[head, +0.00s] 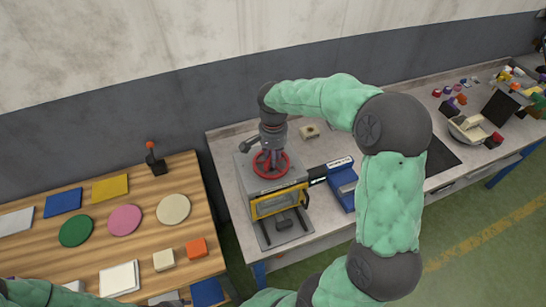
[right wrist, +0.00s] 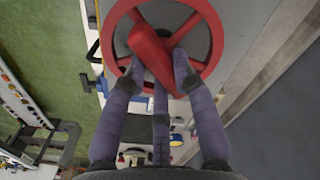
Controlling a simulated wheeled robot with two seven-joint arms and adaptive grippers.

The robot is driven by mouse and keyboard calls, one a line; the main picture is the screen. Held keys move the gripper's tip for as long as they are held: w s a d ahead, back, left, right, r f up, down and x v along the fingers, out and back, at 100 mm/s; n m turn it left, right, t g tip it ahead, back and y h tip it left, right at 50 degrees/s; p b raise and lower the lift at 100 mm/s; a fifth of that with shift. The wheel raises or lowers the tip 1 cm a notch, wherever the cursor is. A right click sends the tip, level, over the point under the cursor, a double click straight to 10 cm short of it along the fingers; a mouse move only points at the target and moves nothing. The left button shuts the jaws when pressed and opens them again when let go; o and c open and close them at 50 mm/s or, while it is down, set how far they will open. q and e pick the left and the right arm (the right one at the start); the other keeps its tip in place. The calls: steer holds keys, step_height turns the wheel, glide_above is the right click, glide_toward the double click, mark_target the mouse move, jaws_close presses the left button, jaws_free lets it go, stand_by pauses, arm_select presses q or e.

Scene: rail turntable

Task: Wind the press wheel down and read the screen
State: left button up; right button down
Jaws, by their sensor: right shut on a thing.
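The red press wheel (head: 284,168) lies flat on top of the grey press (head: 250,188), which has a yellow-framed front. My right gripper (head: 271,156) comes down on the wheel from above. In the right wrist view, its purple fingers are closed around a red bar at the middle of the wheel (right wrist: 212,30). A small dark screen (head: 317,174) stands at the right of the press; its reading is too small to make out. My left arm shows at the bottom left, but its gripper is out of view.
A blue tray (head: 343,185) stands right of the press, and a small beige block (head: 310,131) lies behind. A wooden table (head: 184,215) at left holds coloured discs, squares, blocks and a red-knobbed lever (head: 152,152). Several objects crowd the bench's far right end.

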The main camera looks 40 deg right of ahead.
steer(key=m, duration=0.2)
steer(key=m+b, duration=0.1)
steer(key=shift+s+a+f+m, duration=0.1)
steer(key=shift+f+m, duration=0.05)
steer(key=shift+m, duration=0.25)
steer(key=shift+s+a+m+b, duration=0.1)
steer(key=shift+m+b, duration=0.2)
steer(key=shift+m, duration=1.6)
steer(key=c, duration=1)
jaws_free()
step_height(320, 180, up, 12)
steer(key=shift+r, duration=0.1)
